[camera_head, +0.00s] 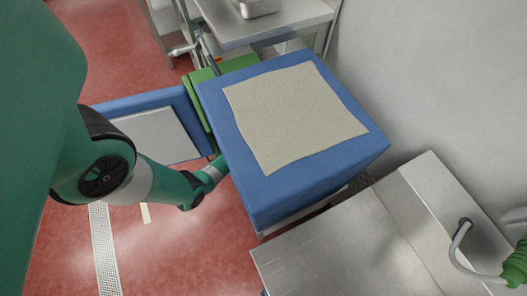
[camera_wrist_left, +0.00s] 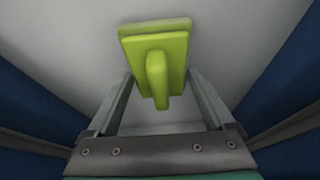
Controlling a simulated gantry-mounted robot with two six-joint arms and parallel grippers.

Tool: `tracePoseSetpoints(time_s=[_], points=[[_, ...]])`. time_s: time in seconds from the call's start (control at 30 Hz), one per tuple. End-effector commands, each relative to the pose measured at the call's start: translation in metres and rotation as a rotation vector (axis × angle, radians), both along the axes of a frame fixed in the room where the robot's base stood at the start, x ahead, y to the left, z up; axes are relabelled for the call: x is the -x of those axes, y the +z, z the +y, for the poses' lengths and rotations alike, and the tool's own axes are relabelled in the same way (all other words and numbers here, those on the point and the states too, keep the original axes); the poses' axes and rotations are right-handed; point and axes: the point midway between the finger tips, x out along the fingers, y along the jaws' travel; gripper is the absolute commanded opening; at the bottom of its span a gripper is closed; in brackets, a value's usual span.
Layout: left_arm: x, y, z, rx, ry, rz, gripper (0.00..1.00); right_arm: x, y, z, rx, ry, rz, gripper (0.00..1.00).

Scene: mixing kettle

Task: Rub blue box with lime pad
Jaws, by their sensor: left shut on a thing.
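The blue box (camera_head: 300,185) is large and has a beige sheet (camera_head: 295,112) on its top. My left arm comes in from the left, and its wrist end passes out of sight at the box's left side; the gripper is hidden in the head view. In the left wrist view my left gripper (camera_wrist_left: 160,84) is shut on the lime pad (camera_wrist_left: 155,38), holding it by its handle. Beyond the pad is a pale grey surface with dark blue sides (camera_wrist_left: 287,75). I cannot tell whether the pad touches the pale surface. My right gripper is not in view.
A blue panel with a white inner face (camera_head: 158,135) stands out left of the box. Green parts (camera_head: 235,63) lie along its back left edge. A steel table (camera_head: 265,25) is behind, a steel counter (camera_head: 340,250) in front. Red floor is open at lower left.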

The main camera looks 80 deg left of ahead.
Motion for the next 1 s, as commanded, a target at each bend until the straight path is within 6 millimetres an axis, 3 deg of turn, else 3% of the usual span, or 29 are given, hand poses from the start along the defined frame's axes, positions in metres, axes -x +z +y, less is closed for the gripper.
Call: tracePoseSetpoints(time_s=[0.23, 0.43, 0.67, 1.0], points=[[0.007, -0.004, 0.024, -0.002, 0.005, -0.002, 0.42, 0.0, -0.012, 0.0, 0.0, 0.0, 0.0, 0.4], [0.01, -0.003, 0.033, -0.001, 0.0, -0.001, 0.42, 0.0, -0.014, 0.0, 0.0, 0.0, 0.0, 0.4], [0.01, -0.001, 0.031, 0.0, -0.001, 0.0, 0.42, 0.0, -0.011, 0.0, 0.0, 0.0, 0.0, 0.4], [0.001, -0.003, 0.002, 0.0, -0.003, 0.001, 0.42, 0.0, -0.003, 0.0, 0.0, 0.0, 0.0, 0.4]])
